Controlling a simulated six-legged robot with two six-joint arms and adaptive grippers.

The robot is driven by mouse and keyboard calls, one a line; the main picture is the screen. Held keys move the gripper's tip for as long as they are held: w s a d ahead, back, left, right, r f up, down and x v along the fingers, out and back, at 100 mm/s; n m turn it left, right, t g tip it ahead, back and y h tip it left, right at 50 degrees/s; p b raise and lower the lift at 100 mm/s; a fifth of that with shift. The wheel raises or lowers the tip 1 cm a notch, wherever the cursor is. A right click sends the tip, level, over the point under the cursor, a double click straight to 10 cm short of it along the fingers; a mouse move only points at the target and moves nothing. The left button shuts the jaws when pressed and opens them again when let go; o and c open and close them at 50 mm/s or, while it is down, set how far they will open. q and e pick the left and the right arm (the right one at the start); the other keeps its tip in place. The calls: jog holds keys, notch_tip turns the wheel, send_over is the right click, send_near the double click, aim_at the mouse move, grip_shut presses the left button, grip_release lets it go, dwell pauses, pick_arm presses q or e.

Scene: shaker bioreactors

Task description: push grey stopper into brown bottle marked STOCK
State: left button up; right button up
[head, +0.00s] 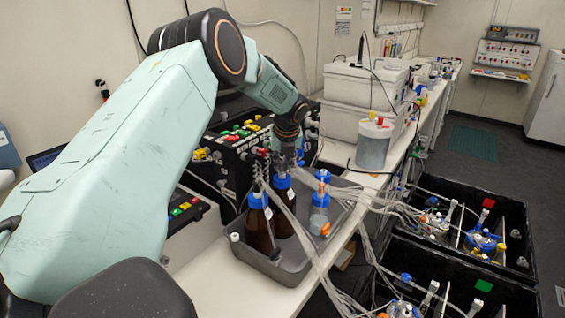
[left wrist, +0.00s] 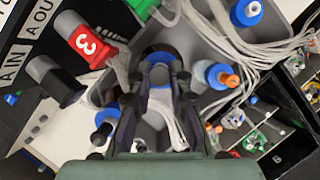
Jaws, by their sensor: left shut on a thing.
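My left gripper (head: 287,160) reaches down over the grey tray, above a brown bottle with a blue collar (head: 283,208). In the left wrist view the gripper (left wrist: 158,88) is shut on a small grey piece, the grey stopper (left wrist: 158,74). The stopper is in line with the blue-ringed bottle mouth (left wrist: 158,57) under the fingers; I cannot tell whether it touches or sits in the neck. A second brown bottle (head: 259,228) stands to the left, nearer the front. No STOCK marking is readable on either bottle. My right gripper is in neither view.
The grey tray (head: 283,276) also holds a clear blue-capped bottle (head: 319,214) with an orange part. Clear tubes (head: 310,245) run across it toward black crates (head: 402,240) at right. A control box with coloured connectors (head: 232,142) stands close behind the gripper.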

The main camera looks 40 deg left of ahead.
pick_arm(q)
jog(key=shift+f, duration=0.5)
dwell(0.5)
jog(key=o, duration=0.9)
jog(key=v, duration=1.2)
jog(key=shift+s, duration=0.1)
